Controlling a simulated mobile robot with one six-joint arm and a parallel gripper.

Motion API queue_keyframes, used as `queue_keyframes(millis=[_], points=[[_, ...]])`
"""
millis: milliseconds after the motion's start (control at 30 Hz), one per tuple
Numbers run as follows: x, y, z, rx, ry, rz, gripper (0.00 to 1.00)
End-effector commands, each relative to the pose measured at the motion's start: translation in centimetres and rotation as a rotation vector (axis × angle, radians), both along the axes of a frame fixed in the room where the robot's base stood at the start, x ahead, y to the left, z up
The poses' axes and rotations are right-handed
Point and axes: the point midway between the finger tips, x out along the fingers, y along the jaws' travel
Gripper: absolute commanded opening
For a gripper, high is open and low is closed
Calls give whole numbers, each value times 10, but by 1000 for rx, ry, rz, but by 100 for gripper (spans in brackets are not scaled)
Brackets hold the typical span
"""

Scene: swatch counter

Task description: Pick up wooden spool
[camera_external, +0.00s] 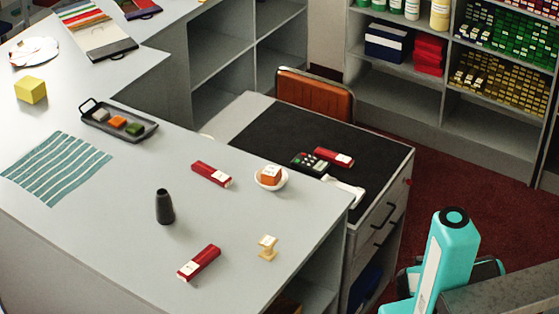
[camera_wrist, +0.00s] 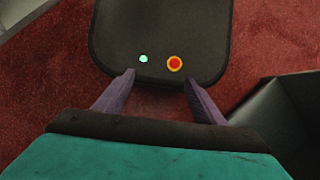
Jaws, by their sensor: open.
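The wooden spool (camera_external: 268,248) is small and pale, and stands upright on the grey counter (camera_external: 120,233) near its front right edge in the external view. My gripper (camera_wrist: 157,80) is open and empty in the wrist view, with its two purple fingers apart above a dark rounded panel and the red carpet. The spool is not in the wrist view. In the external view my teal arm is at the lower right, off the counter and well to the right of the spool; the fingers cannot be made out there.
A red box (camera_external: 199,262) lies left of the spool and another red box (camera_external: 212,174) behind it. A black vase-like object (camera_external: 164,206) stands to the left. A white bowl (camera_external: 271,180) holds an orange block. A black tray (camera_external: 119,125) is farther back. The desk (camera_external: 384,166) adjoins at right.

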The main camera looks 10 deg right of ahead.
Motion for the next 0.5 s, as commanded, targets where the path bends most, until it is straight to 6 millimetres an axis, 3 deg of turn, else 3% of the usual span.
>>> queue_keyframes(millis=[100,500], points=[[0,0,0,0,0,0,55],[7,-1,1,-2,-8,-25,55]])
